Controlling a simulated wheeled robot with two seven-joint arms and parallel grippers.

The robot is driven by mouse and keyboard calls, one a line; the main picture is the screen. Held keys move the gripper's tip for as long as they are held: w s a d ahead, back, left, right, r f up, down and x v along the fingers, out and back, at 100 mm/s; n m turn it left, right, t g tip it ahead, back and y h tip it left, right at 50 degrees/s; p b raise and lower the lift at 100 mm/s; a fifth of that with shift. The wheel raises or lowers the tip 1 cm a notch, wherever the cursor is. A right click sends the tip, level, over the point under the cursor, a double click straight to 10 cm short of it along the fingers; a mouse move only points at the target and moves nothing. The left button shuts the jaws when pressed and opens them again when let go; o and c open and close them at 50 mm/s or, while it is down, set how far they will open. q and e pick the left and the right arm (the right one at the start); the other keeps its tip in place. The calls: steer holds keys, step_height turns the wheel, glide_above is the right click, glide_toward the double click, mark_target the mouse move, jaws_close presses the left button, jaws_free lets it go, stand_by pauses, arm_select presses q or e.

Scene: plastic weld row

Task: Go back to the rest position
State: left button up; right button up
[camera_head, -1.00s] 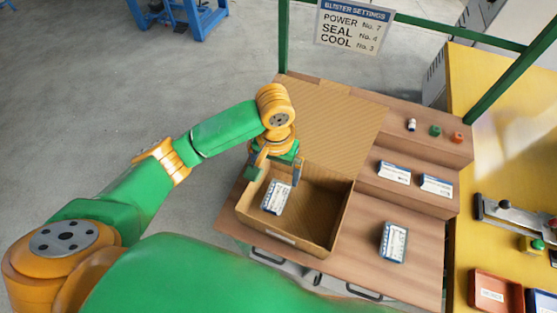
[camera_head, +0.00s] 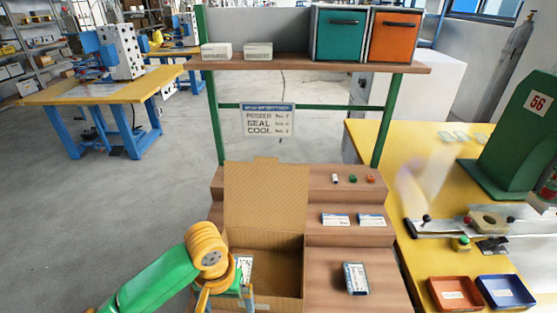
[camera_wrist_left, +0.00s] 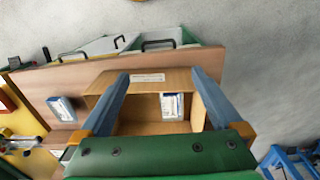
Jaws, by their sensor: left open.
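My left gripper (camera_head: 228,298) is open and empty at the lower edge of the head view, by the left side of the open cardboard box (camera_head: 288,266). In the left wrist view its two fingers (camera_wrist_left: 160,80) are spread wide, with the box between and below them. A white and blue blister pack (camera_wrist_left: 172,106) lies inside the box, apart from the fingers. It shows in part beside my gripper in the head view (camera_head: 246,268). My right gripper is not in view.
Another pack (camera_head: 356,278) lies on the wooden table right of the box. Two cards (camera_head: 336,219) and several small parts (camera_head: 352,179) sit on the steps behind. A green-posted shelf with a sign (camera_head: 269,120) rises behind. A yellow bench (camera_head: 410,200) stands right.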

arm_select(q)
steer(key=s+d+f+m+t+h, duration=0.2)
steer(key=s+d+f+h, duration=0.1)
steer(key=s+d+f, duration=0.1)
steer(key=s+a+f+t+y, duration=0.1)
steer(key=s+a+f+y, duration=0.25)
steer(key=s+a, duration=0.6)
step_height(320, 180, down, 15)
steer(key=s+a+f+g, duration=0.2)
steer(key=s+a+f, duration=0.1)
steer(key=s+f, duration=0.8)
steer(key=shift+s+f, duration=0.3)
steer(key=shift+s, duration=0.35)
